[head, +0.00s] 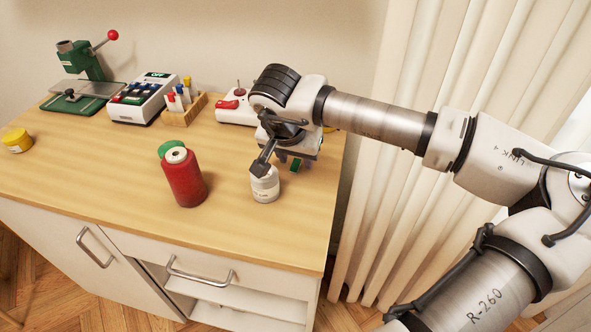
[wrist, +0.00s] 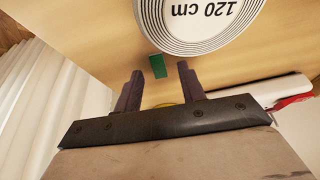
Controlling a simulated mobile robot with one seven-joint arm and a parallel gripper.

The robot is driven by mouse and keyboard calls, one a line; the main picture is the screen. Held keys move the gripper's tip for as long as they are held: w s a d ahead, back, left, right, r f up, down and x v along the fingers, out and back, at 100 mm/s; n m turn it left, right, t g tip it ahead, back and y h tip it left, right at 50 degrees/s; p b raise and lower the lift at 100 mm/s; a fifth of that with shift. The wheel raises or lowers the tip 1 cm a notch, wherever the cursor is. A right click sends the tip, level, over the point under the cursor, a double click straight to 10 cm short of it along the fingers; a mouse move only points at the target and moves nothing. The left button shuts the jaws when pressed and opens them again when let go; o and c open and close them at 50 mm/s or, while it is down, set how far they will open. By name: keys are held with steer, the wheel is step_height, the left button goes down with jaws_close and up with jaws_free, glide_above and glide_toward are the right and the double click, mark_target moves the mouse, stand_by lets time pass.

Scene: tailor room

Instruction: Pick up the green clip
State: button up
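The green clip (wrist: 157,66) is a small green block on the wooden tabletop. In the wrist view it lies just beyond and between my gripper's fingertips (wrist: 159,76). The fingers are apart with nothing between them. In the head view a small part of the clip (head: 295,165) shows green below my gripper (head: 294,160), close to the fingers; the arm and hand partly hide this area. I cannot tell the exact height of the fingertips above the table.
A white roll marked 120 cm (wrist: 198,22) stands right beside the clip. A red spool (head: 184,178) stands farther left. A white device with red (head: 234,110) is behind my gripper. The cabinet's right edge and a curtain (head: 372,215) are close by.

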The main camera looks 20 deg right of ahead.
jaws_close()
steer(key=shift+r, duration=0.1)
stand_by(0.5)
